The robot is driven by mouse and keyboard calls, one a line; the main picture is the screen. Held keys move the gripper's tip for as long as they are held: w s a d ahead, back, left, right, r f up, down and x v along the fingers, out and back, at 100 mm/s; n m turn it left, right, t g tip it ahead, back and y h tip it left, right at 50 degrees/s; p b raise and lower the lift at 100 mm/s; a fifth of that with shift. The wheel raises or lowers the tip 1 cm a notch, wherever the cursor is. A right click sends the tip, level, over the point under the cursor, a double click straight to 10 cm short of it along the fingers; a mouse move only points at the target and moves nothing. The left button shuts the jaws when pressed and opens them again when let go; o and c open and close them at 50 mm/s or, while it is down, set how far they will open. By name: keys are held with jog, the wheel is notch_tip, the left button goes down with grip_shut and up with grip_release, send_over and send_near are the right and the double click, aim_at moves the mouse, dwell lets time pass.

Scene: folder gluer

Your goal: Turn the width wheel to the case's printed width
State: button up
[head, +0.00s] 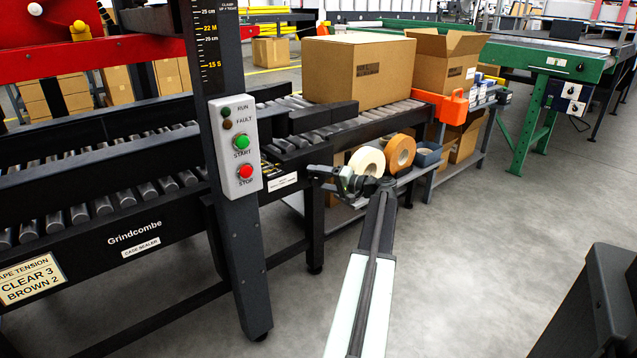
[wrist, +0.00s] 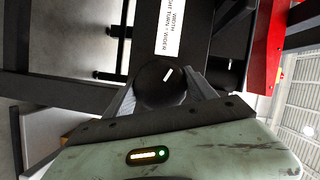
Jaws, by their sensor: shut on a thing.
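The width wheel (wrist: 158,86) is a round black knob with a white pointer mark, seen in the wrist view. My gripper (wrist: 163,92) is shut on it, one finger on each side. A white label (wrist: 173,28) beside the wheel reads "WIDTH" and a right-turn-is-wider note, partly cut off. In the head view my gripper (head: 338,182) is at the side of the case sealer's frame, and I cannot make out the wheel clearly there. A closed brown case (head: 350,75) lies on the rollers; its dark print is too small to read.
A post carries a button panel (head: 237,148) with green START and red STOP. Tape rolls (head: 367,161) sit on a low shelf just behind my gripper. An orange tool (head: 442,106) and an open carton (head: 440,58) are farther right. The right floor is mostly clear.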

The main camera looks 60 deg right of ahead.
jog(key=shift+d+m, duration=0.1)
jog(key=shift+m, duration=0.4)
jog(key=o, duration=1.4)
jog(key=s, duration=0.8)
jog(key=shift+d+r, duration=0.15)
jog(key=shift+r, duration=0.15)
